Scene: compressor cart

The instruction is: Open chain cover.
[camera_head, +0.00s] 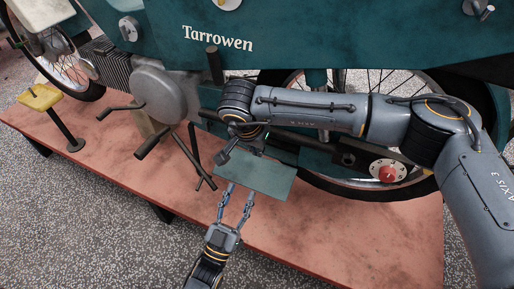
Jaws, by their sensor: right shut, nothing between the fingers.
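A flat teal plate (262,176), which looks like the chain cover, juts out towards me below the motorcycle's dark chain-side bar. Its upper edge is partly hidden by my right gripper, so I cannot see how it is attached. My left gripper (238,188) comes up from below, its two fingers apart, with the tips at the plate's lower left edge. I cannot tell whether they touch it. My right gripper (225,155) points down at the plate's upper left corner, its fingers together and empty.
The teal motorcycle (290,30) marked Tarrowen stands on a reddish platform (340,235). A rear wheel (350,85), a red knob (387,174), a round engine case (158,95) and pedal levers (154,141) are close by. A yellow-topped stand (40,97) is at left.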

